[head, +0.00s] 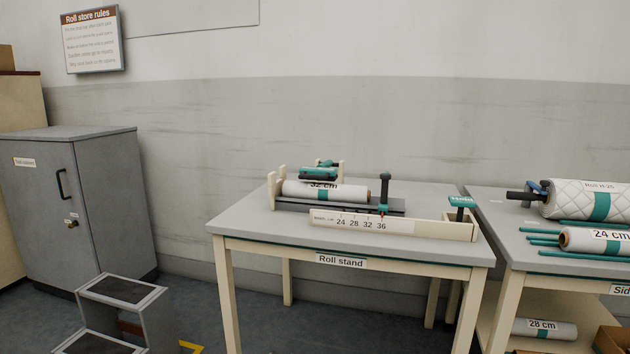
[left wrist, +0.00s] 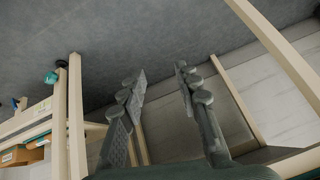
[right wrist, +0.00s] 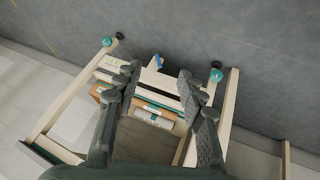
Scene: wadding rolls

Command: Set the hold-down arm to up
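A white roll marked 32 cm (head: 325,190) lies in a dark cradle with cream end uprights on the roll stand table (head: 235,222). A teal and dark piece (head: 319,173) sits at its back left. A dark upright post with a teal collar (head: 384,194) stands at its right end. A teal tag starting "Hold" (head: 462,201) is at the table's right; I cannot tell which part is the hold-down arm. My left gripper (left wrist: 160,75) and right gripper (right wrist: 160,72) are open and empty, outside the head view.
A cream ruler rail (head: 430,226) runs along the table front. A side table (head: 500,234) with a quilted roll (head: 585,199) and a 24 cm roll (head: 590,240) stands at right. A grey cabinet (head: 100,190) and a step stool (head: 120,293) are at left.

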